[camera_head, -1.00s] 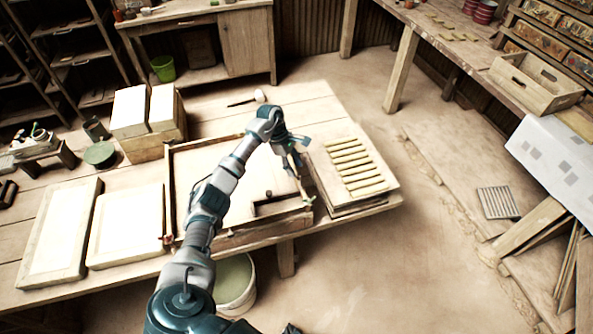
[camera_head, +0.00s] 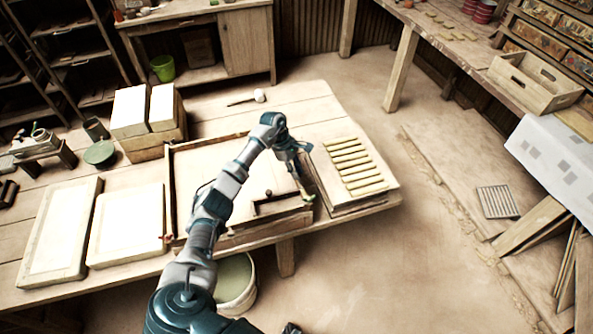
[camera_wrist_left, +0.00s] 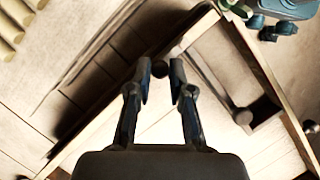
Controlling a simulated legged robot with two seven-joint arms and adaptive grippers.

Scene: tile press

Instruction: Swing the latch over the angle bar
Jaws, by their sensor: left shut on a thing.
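The press frame (camera_head: 168,195) is a shallow wooden tray on the table. The dark L-shaped angle bar (camera_head: 262,208) lies in its near right corner, and it also shows in the left wrist view (camera_wrist_left: 264,110) with a round knob on it. My left gripper (camera_head: 303,180) is low over the frame's right side, beside the bar. In the left wrist view my left gripper (camera_wrist_left: 161,72) has its fingers closed about a dark round knob (camera_wrist_left: 160,68), apparently the latch's; the rest of the latch is hard to make out. A dark part at the bottom edge may be my right gripper (camera_head: 291,328).
A board with several yellow strips (camera_head: 355,165) lies right of the frame. Two pale panels (camera_head: 125,225) lie to its left, and pale blocks (camera_head: 130,110) stand behind. A white-headed tool (camera_head: 259,96) lies at the back. A bucket (camera_head: 237,285) stands below the near edge.

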